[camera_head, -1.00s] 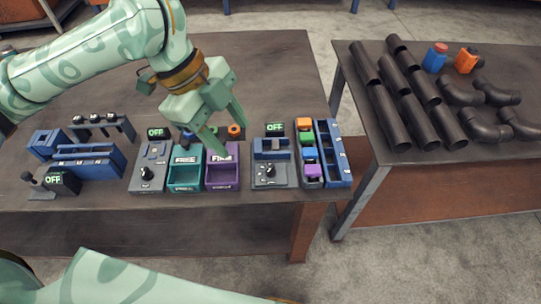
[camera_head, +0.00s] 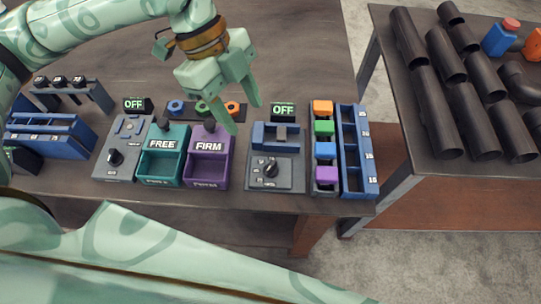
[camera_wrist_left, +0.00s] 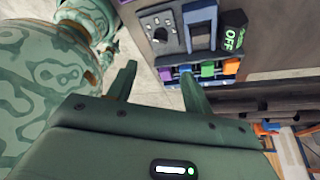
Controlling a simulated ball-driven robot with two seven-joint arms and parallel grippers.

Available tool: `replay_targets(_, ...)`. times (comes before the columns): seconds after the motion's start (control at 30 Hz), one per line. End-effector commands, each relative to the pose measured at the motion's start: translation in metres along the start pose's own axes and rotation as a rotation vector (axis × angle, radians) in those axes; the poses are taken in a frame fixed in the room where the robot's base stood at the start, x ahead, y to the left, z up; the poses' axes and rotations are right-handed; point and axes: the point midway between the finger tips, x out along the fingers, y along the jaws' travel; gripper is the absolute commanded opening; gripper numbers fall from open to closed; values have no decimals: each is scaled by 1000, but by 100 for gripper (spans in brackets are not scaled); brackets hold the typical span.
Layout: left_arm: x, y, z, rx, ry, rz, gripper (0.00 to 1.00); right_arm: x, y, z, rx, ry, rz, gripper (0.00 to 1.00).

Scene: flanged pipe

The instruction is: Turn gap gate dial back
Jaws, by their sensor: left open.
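A grey unit (camera_head: 291,174) with a blue gate (camera_head: 277,135) carries a black dial (camera_head: 270,170) at its front, with small markings around it. The dial also shows in the left wrist view (camera_wrist_left: 160,36), near the top. A display (camera_head: 284,111) behind the gate reads OFF. My left gripper (camera_head: 244,116) is open and empty, pointing down above the bench, left of the blue gate and behind the purple FIRM tray (camera_head: 210,172). In the left wrist view its fingers (camera_wrist_left: 158,72) are apart, short of the unit. My right gripper is not in view.
Right of the gate unit are coloured blocks (camera_head: 325,150) and a blue slotted rack (camera_head: 372,175). Dark pipes (camera_head: 440,115) lie on the right-hand table (camera_head: 430,182), across a gap.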

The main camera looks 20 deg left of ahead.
Motion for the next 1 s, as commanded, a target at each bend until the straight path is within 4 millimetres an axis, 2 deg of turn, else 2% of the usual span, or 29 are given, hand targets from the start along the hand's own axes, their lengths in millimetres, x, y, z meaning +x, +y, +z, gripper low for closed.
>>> replay_targets(0.03,18,0,2,1,2,8,51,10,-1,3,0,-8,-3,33)
replay_targets(0.2,64,0,3,1,5,10,51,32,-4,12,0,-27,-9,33)
replay_targets(0.4,110,0,2,1,4,8,51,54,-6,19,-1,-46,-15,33)
replay_targets(0.5,126,0,2,0,3,7,51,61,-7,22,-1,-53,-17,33)
replay_targets(0.7,140,0,1,1,1,2,51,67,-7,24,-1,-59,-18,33)
replay_targets(0.97,140,0,0,1,0,0,51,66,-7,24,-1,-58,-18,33)
replay_targets(1.0,140,0,0,1,0,0,48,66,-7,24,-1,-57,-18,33)
